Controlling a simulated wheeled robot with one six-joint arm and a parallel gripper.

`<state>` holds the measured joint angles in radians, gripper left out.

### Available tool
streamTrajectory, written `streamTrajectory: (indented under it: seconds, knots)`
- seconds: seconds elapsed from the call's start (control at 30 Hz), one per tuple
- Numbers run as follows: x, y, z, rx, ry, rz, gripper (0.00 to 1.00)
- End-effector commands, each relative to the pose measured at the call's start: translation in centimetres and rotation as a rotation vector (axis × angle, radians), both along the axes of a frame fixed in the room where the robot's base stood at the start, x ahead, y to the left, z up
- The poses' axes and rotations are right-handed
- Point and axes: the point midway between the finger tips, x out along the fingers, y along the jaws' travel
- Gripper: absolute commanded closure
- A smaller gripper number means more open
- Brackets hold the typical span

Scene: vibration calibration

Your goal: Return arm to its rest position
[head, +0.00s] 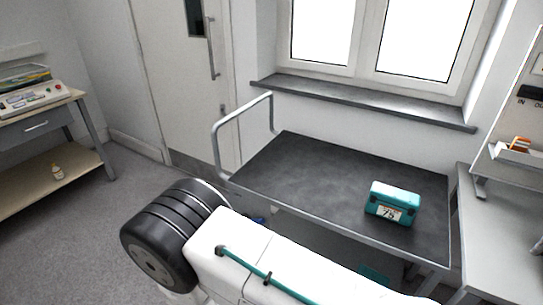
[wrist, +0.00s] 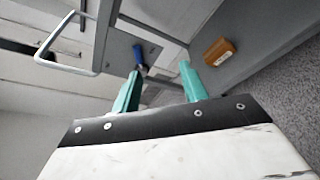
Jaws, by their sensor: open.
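My arm shows in the head view as a white link and a ribbed black joint in front of the cart, with a teal hose along it. My gripper is out of sight in the head view. In the wrist view my gripper (wrist: 160,68) has its two teal fingers spread apart, with nothing between them. A teal case (head: 389,203) with a white label reading 75 stands upright on the dark top of the cart (head: 310,170), at its right part. It is apart from my arm in the picture.
The cart has a metal push rail (head: 217,140) at its left, also seen in the wrist view (wrist: 68,65). A workbench (head: 40,185) stands at left, a grey table (head: 495,225) at right. A blue object (wrist: 139,58) and an orange-brown block (wrist: 219,52) lie beyond my fingers. Open floor (head: 110,235) is at left.

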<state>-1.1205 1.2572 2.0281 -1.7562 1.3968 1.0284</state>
Motion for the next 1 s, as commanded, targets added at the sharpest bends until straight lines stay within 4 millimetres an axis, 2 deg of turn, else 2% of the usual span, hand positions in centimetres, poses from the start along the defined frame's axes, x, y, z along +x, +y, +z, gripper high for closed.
streamTrajectory:
  seconds: [0.17, 0.47, 0.67, 0.8, 1.0]
  knots:
    - [-1.0, -3.0, 1.9, -0.110, 0.040, -0.127, 0.56]
    - [-1.3, -7.7, 8.8, -0.174, 0.123, -0.424, 0.56]
    - [-2.0, -12.2, 15.7, -0.126, 0.232, -0.707, 0.56]
    - [-3.4, -15.5, 20.6, -0.036, 0.337, -0.914, 0.56]
    - [-6.0, -19.5, 26.5, 0.160, 0.484, -1.158, 0.56]
